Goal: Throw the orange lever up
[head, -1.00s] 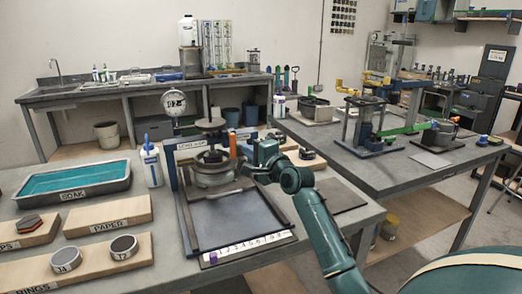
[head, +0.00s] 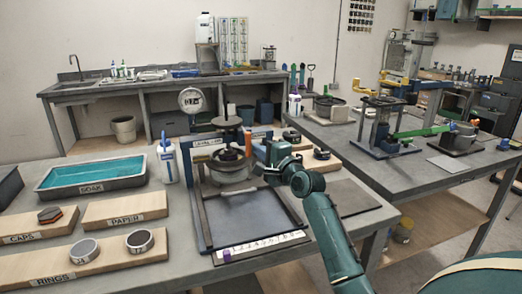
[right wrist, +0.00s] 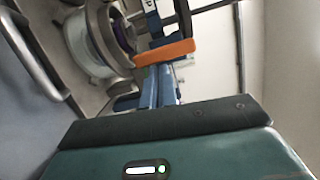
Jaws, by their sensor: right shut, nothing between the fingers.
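The orange lever (head: 249,142) is a short bar beside the round metal pot of the press frame, at the blue back board. It also shows in the right wrist view (right wrist: 165,52), lying across the picture just beyond my gripper. My right gripper (head: 264,153) is just to the right of the lever in the head view. It is shut and empty, and its body fills the bottom of the wrist view. Whether it touches the lever cannot be told. My left gripper is not in view.
The press frame's grey tray (head: 245,215) is in front of the pot (head: 230,170). A white bottle (head: 167,162) stands to the left, beside the teal soak tray (head: 92,178). Wooden boards with caps and rings are at the front left. A second table (head: 400,165) is at the right.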

